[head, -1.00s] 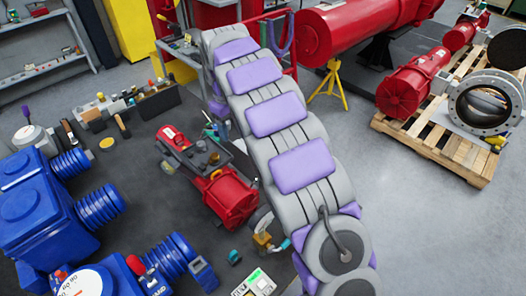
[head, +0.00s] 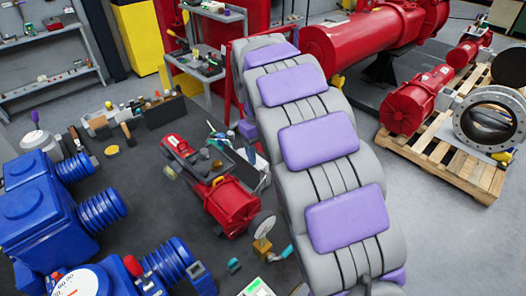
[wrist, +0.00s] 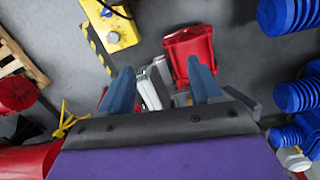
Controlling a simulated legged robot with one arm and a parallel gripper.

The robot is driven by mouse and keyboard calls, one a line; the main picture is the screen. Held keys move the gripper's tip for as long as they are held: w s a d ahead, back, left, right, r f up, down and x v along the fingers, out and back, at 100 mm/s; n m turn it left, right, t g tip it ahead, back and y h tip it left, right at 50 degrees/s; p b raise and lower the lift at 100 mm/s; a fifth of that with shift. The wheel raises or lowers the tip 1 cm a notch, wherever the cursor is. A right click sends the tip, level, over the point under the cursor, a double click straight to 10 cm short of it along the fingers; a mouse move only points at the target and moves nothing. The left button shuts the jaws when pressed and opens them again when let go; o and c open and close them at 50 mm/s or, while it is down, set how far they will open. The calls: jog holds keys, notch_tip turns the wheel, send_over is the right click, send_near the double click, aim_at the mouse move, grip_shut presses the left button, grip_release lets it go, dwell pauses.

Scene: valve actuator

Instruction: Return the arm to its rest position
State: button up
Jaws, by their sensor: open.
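My arm, grey with purple pads, rises from the bottom right of the head view and bends away at the top centre. My gripper (wrist: 163,85) shows in the wrist view with its two blue-grey fingers wide apart and nothing held between them. A red part shows beyond the right fingertip in that view, over the grey floor. In the head view the gripper cannot be clearly made out; the arm hides much of the area behind it.
A red actuator (head: 228,205) lies on the dark mat left of my arm. Blue actuators (head: 45,225) fill the lower left. A large red cylinder (head: 362,42) and a wooden pallet (head: 450,165) stand to the right. Open grey floor (head: 440,245) lies at lower right.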

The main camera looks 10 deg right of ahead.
jog(key=shift+a, duration=0.1)
dwell(0.3)
jog(key=s+d+f+m+b, duration=0.1)
jog(key=s+d+m+b, duration=0.15)
jog(key=s, duration=0.55)
jog(key=s+d+f+m+b, duration=0.1)
jog(key=s+d+b, duration=0.2)
jog(key=s, duration=0.5)
jog(key=s+f+b, duration=0.1)
jog(key=s+f, duration=0.2)
jog(key=s, duration=0.4)
jog(key=s+d+f+m+g+b, duration=0.1)
jog(key=s+f+b, duration=0.1)
jog(key=s+f, duration=0.2)
jog(key=s+f+y+b, duration=0.1)
jog(key=s+f, duration=0.2)
jog(key=s, duration=0.8)
jog(key=shift+d+f+m+b, duration=0.2)
jog(key=shift+f+m+b, duration=0.05)
jog(key=shift+m+b, duration=0.15)
jog(key=shift+w, duration=0.1)
